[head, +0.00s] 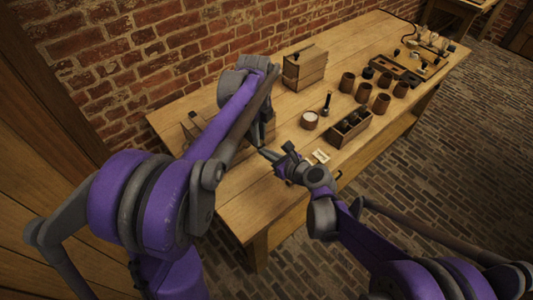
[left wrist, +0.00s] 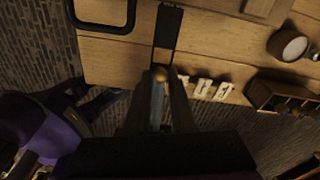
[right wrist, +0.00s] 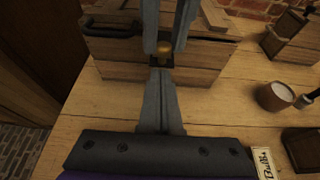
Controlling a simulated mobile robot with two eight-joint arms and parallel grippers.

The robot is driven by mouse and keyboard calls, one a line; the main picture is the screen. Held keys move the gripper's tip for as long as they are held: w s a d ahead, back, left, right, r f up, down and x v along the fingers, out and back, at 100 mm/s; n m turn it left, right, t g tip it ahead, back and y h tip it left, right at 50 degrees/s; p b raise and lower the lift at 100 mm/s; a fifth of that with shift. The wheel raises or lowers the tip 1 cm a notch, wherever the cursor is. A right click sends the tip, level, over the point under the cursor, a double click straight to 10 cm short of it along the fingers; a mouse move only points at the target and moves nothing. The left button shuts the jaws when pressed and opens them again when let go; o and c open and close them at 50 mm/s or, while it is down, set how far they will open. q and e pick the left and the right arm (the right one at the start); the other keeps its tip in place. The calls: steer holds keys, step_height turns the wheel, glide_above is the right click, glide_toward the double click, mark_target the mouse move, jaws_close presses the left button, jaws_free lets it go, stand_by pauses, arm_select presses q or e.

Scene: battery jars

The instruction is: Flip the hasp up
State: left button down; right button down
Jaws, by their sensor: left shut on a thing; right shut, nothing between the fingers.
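A wooden chest (right wrist: 200,60) with a dark side handle (right wrist: 112,27) stands on the table, mostly hidden behind my left arm in the head view. A dark metal hasp strap (left wrist: 168,35) shows in the left wrist view, with a round brass knob (left wrist: 157,72) at its near end. My left gripper (head: 259,143) is shut on the knob; its fingers come down from above in the right wrist view, around the knob (right wrist: 165,47). My right gripper (right wrist: 160,74) is shut and empty, its tips just below the knob; I cannot tell whether they touch the chest.
Paper cards (head: 320,157) lie right of my right gripper. A round jar with a pale top (head: 310,119) and a dark wooden box (head: 350,128) stand further right. Several brown jars (head: 381,102) stand beyond. A wooden case (head: 305,67) is near the brick wall.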

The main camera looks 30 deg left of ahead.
steer(key=shift+a+r, duration=0.1)
steer(key=shift+r, duration=0.65)
arm_select(q)
steer(key=c, duration=0.7)
jaws_free()
steer(key=shift+c, duration=0.2)
steer(key=shift+r, duration=0.1)
